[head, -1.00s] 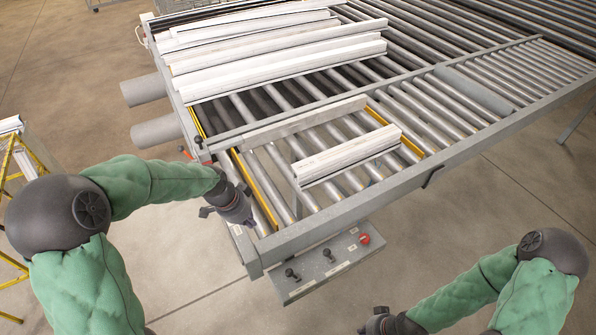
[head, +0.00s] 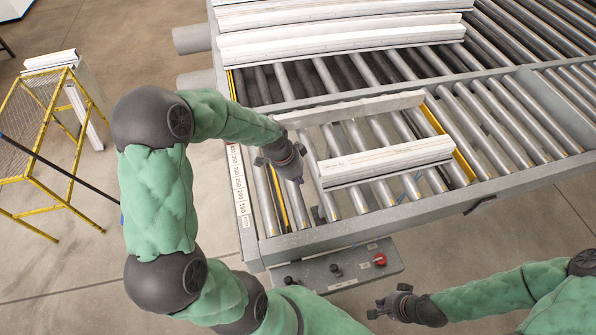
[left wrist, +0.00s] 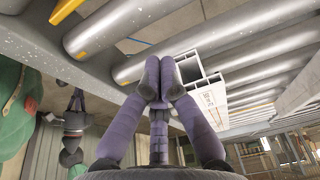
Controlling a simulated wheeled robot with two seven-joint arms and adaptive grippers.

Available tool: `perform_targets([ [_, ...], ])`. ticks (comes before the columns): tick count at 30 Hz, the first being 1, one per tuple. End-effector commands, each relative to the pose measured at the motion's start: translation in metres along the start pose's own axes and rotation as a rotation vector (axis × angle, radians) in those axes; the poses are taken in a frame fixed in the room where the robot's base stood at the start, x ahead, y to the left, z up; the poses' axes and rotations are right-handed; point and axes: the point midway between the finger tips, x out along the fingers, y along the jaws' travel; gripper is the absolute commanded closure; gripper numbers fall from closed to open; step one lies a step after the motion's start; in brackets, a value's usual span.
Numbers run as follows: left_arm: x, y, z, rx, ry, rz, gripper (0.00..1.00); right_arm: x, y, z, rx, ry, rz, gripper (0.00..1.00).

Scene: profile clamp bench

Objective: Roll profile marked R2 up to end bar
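A short white profile (head: 385,162) lies across the rollers in the front section of the conveyor. Its hollow end (left wrist: 198,80) shows in the left wrist view; its printed marking is too small to read. My left gripper (head: 298,181) is above the rollers, just left of the profile's left end. In the left wrist view its fingertips (left wrist: 158,82) are together with nothing between them, and the profile end is close beyond and to their right. My right gripper (head: 384,306) hangs in front of the bench, away from the profile; its finger gap is unclear. I cannot tell which bar is the end bar.
A grey bar (head: 350,108) lies behind the profile. Yellow strips run at the section's left (head: 279,200) and right (head: 450,140). Longer white profiles (head: 340,32) lie at the back. A control box (head: 337,269) with a red knob is below the front rail (head: 400,212).

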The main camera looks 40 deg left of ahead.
Motion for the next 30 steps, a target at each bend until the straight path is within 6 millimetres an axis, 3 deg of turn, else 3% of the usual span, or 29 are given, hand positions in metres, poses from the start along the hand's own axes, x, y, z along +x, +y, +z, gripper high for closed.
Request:
perform_targets([
  [8,0.053,0.001,0.001,0.000,-0.002,0.005,1.00,-0.001,0.000,-0.001,0.000,0.001,0.000,1.00],
  [12,0.056,0.000,-0.021,0.004,0.002,0.000,1.00,-0.005,-0.002,0.000,0.000,0.001,0.000,1.00],
  [18,0.061,0.000,-0.036,0.002,0.001,0.000,1.00,-0.007,-0.003,-0.001,0.000,0.002,0.000,1.00],
  [30,0.063,0.000,-0.039,0.000,0.000,0.000,1.00,-0.007,-0.003,0.000,0.000,0.002,0.000,1.00],
])
